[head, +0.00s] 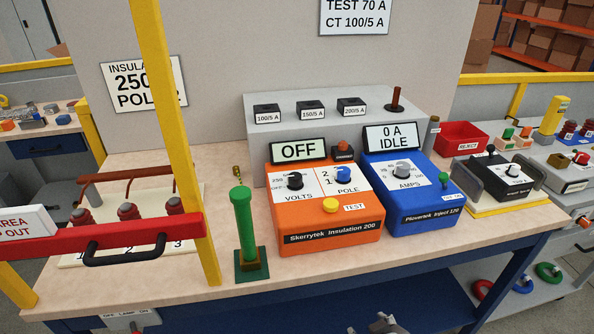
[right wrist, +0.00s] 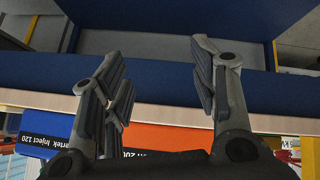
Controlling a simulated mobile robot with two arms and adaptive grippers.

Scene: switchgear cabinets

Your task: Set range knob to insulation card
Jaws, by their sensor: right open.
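The orange insulation tester (head: 318,215) stands on the bench with its display reading OFF. Its black VOLTS knob (head: 295,181) sits left of the blue POLE knob (head: 342,172); the VOLTS pointer is too small to read surely. The insulation card (head: 125,88) on the back panel shows "250" and "POL"; a yellow post hides part of it. My right gripper (head: 378,326) is at the bottom edge of the head view, in front of and below the bench top. In the right wrist view it is open and empty (right wrist: 162,90), with the tester (right wrist: 175,138) beyond it. My left gripper is not in view.
A blue injector (head: 410,205) reading "0 A IDLE" stands right of the tester. A green post (head: 245,225) stands left of it. A yellow post (head: 178,130) and red barrier (head: 110,237) block the left side. The bench front edge (head: 400,260) is clear.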

